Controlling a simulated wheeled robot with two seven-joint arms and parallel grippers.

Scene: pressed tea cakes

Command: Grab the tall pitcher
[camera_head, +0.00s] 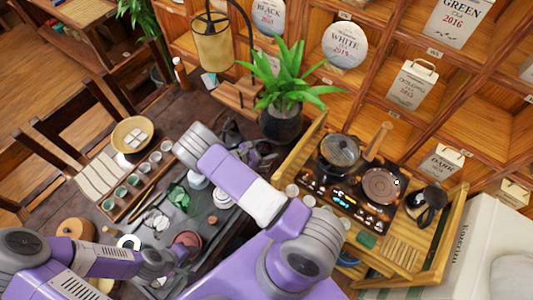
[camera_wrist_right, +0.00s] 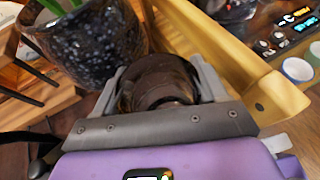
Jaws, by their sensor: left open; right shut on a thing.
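In the right wrist view, a dark brown, glossy, rounded vessel that looks like the tall pitcher (camera_wrist_right: 160,82) sits between the two fingers of my right gripper (camera_wrist_right: 158,90). The fingers press on its sides, and its lower part is hidden. In the head view my right gripper (camera_head: 264,158) is just below the plant pot, and my own arm hides most of what it holds. My left gripper (camera_head: 170,268) is open at the lower left, beside a reddish-brown round dish (camera_head: 187,240) on the dark tea tray.
The speckled plant pot (camera_head: 281,122) stands close to my right gripper. A wooden-framed stand (camera_head: 448,250) with a glass-lidded pot (camera_head: 340,152) and a black kettle (camera_head: 428,203) is to the right. Small cups (camera_head: 134,180) and a bowl (camera_head: 132,134) are on the left.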

